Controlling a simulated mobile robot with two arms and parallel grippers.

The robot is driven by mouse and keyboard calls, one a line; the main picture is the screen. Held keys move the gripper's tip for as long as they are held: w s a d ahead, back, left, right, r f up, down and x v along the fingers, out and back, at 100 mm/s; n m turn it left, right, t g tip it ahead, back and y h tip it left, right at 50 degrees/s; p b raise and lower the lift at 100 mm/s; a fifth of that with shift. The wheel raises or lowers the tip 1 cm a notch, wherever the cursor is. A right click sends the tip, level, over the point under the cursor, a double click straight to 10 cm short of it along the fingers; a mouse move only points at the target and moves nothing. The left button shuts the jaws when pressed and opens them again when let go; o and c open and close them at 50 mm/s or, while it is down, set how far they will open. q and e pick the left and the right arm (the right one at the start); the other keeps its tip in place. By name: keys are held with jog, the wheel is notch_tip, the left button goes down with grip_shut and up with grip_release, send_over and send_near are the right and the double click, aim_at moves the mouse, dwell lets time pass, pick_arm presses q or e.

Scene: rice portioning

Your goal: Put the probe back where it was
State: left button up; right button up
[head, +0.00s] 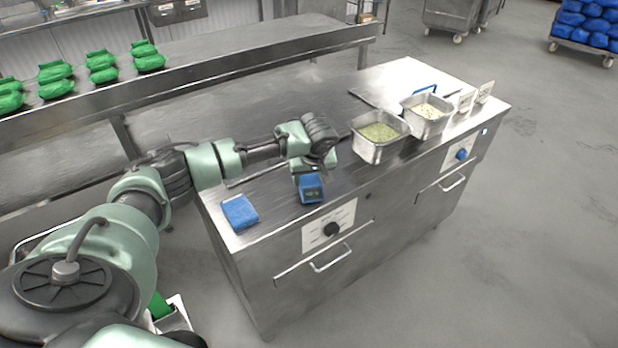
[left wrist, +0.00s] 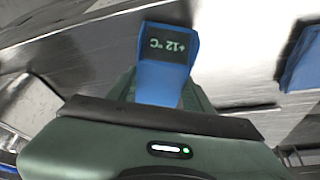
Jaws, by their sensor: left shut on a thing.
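The probe (head: 311,189) is a blue handheld unit with a dark display. In the left wrist view the probe (left wrist: 163,70) reads +12 °C. My left gripper (head: 308,175) is shut on it, over the front part of the steel counter (head: 275,204). The gripper hides part of the probe, and I cannot tell whether the probe touches the counter. My right gripper is not in view.
Green bags (head: 103,66) lie on another bench.

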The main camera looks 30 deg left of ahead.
pick_arm(q)
jog(key=shift+f, duration=0.3)
jog(key=shift+f, duration=0.1)
jog(key=o, duration=1.4)
jog(key=shift+c, duration=0.2)
jog(key=b+v, duration=0.1)
jog(key=v, duration=1.1)
